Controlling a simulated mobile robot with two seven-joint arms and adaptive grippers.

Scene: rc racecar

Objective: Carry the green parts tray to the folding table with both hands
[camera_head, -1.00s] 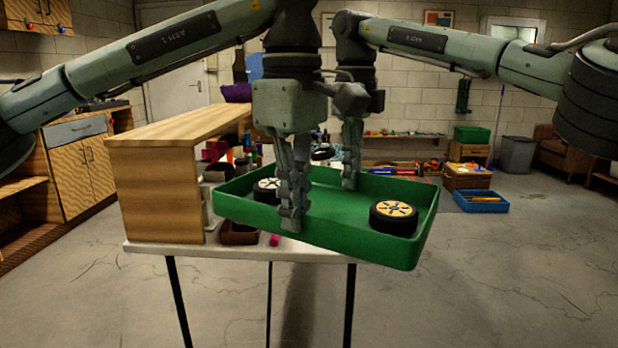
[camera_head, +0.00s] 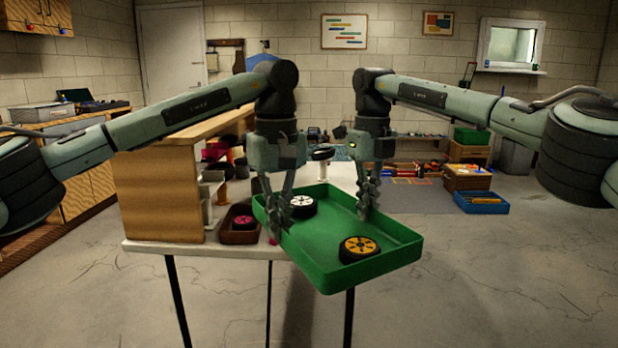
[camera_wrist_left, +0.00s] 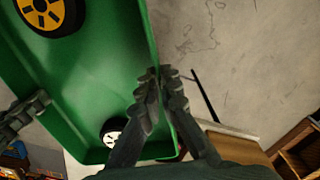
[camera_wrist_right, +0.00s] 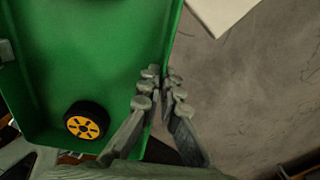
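The green parts tray (camera_head: 335,275) is held between my two grippers, over and past the right front corner of the white-topped table (camera_head: 190,249). Inside it lie a white-rimmed wheel (camera_head: 303,206) and a yellow-rimmed wheel (camera_head: 358,247). The tray looks somewhat tilted. My left gripper (camera_head: 277,225) is shut on one tray wall; its fingers straddle the rim in the left wrist view (camera_wrist_left: 162,78). My right gripper (camera_head: 367,206) is shut on the opposite wall, as the right wrist view shows (camera_wrist_right: 160,78). I cannot tell whether the tray touches the table.
A wooden shelf unit (camera_head: 160,195) stands on the table's left side. A brown bin (camera_head: 240,232) and a small pink part are near the tray's left. A blue crate (camera_head: 482,203) is on the floor behind; open floor lies right.

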